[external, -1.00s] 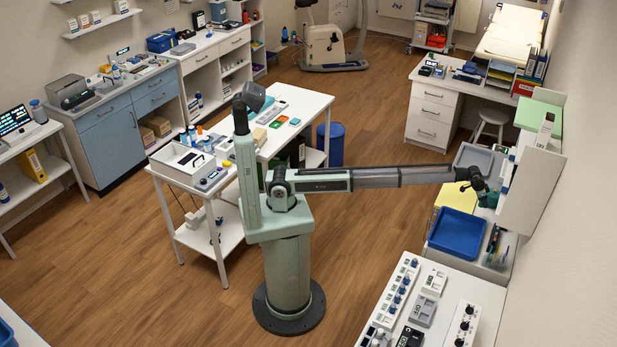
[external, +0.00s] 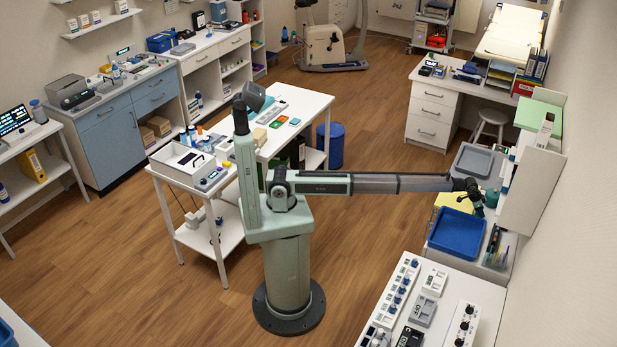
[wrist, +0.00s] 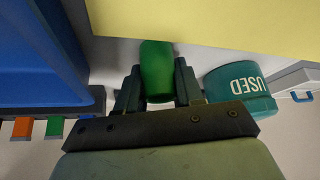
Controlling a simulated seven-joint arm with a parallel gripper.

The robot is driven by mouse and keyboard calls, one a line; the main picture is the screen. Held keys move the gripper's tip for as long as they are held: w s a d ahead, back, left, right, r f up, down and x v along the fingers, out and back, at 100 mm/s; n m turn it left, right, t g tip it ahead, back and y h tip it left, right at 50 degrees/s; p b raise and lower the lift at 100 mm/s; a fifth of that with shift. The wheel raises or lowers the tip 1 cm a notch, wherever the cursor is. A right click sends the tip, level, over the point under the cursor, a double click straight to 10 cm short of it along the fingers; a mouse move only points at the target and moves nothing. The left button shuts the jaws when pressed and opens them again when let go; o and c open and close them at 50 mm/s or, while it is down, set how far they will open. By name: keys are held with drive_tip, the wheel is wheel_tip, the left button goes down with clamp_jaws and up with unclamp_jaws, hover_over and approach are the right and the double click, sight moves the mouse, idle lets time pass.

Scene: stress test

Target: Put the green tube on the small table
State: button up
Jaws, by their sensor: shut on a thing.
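The green tube (wrist: 157,68) shows in the wrist view between the two dark fingers of my gripper (wrist: 157,88), which is shut on it. In the external view my gripper (external: 476,206) is over the right-hand counter, by the blue tray; the tube is too small to make out there. A small white table (external: 178,172) with a lower shelf stands left of my base, far from my gripper. A white box and a small device are on its top.
A blue tray (external: 457,234), a grey tray (external: 474,160) and a teal pot marked "USED" (wrist: 240,84) are close to my gripper. A yellow surface (wrist: 210,22) lies beyond the tube. A counter with several devices (external: 424,311) is at the front right.

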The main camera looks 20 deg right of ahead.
drive_tip(key=o, duration=1.1)
drive_tip(key=shift+o, duration=0.2)
drive_tip(key=v, duration=1.2)
drive_tip(key=shift+r, duration=0.15)
